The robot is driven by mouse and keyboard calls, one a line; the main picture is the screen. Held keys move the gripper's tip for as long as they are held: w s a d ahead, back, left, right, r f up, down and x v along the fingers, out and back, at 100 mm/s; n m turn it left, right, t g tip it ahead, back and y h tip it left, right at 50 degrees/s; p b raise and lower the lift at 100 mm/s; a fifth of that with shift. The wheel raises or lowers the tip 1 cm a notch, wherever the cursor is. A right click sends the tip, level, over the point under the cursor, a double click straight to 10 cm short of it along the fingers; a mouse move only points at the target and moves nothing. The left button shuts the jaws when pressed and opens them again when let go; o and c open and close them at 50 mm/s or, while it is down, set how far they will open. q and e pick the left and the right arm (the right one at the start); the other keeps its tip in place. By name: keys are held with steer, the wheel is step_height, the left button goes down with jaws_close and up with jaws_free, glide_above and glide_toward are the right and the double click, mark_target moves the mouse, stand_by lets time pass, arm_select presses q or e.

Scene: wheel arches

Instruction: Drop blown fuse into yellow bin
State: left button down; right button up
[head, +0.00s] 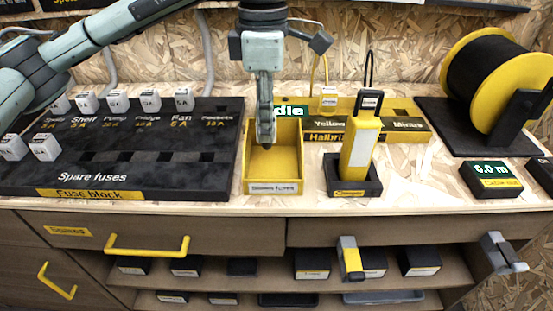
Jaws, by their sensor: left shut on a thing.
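The yellow bin (286,187) is an open box with a pale label on its front, standing on the worktop right of the fuse block. My left gripper (266,140) points straight down over the bin, its fingertips in front of the bin's inside as seen from here. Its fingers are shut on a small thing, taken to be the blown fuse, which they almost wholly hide. From this view I cannot tell how far the tips are above the bin floor. My right gripper is not in view.
A black fuse block (140,165) with several white fuses stands on the left. A yellow tester (360,143) stands upright in a black holder right of the bin. A cable reel (492,80) is at the far right. Drawers and shelves lie below.

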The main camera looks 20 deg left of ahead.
arm_select(q)
steer(key=c, duration=1.1)
jaws_free()
step_height(320, 180, up, 12)
